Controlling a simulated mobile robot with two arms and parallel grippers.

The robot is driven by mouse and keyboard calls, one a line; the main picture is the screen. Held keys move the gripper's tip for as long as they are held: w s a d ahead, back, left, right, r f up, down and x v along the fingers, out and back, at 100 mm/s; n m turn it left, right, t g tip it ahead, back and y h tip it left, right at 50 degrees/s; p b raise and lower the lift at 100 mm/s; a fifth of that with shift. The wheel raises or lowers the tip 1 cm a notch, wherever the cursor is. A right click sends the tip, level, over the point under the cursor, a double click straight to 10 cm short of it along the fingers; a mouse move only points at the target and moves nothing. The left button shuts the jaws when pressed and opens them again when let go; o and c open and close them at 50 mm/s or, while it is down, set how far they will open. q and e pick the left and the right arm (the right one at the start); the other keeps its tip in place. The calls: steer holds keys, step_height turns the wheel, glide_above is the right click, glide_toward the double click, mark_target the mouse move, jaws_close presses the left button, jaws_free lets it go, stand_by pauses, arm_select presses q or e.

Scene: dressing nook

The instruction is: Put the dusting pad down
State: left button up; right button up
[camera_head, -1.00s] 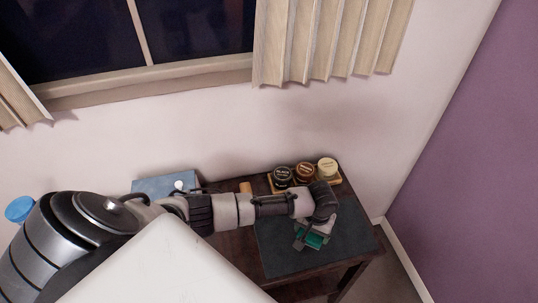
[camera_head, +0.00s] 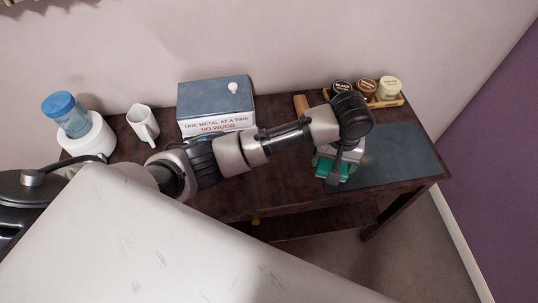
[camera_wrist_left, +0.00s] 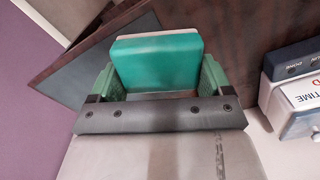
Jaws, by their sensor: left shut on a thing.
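The dusting pad (camera_wrist_left: 155,65) is a teal block with a pale layer on its far side. It sits between the two green fingers of my left gripper (camera_wrist_left: 155,82) in the left wrist view. In the head view my left gripper (camera_head: 336,168) is over the left part of the dark mat, with a bit of the teal pad (camera_head: 328,170) showing below it. The gripper is shut on the pad. Whether the pad touches the mat I cannot tell. The dark mat (camera_head: 400,170) lies on the right end of the dark wooden table (camera_head: 270,175). My right gripper is not in view.
A wooden tray (camera_head: 398,101) with three small jars stands behind the mat. A blue-lidded box (camera_head: 215,100) lettered "ONE METAL AT A TIME NO WOOD", a white mug (camera_head: 142,124) and a blue-capped container on a white base (camera_head: 92,138) stand left along the wall.

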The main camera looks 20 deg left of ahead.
arm_select(q)
steer(key=p, duration=0.1)
glide_above(288, 172)
step_height(288, 172, down, 6)
steer(key=shift+d+f, duration=0.1)
steer(key=shift+f, duration=2.2)
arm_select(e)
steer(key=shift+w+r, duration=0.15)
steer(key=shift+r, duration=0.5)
arm_select(q)
steer(key=shift+f, duration=0.15)
steer(key=o, duration=0.8)
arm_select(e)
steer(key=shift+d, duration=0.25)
arm_select(q)
steer(key=shift+r, duration=0.35)
step_height(288, 172, up, 12)
steer(key=shift+f+p, duration=0.15)
steer(key=shift+p, duration=0.2)
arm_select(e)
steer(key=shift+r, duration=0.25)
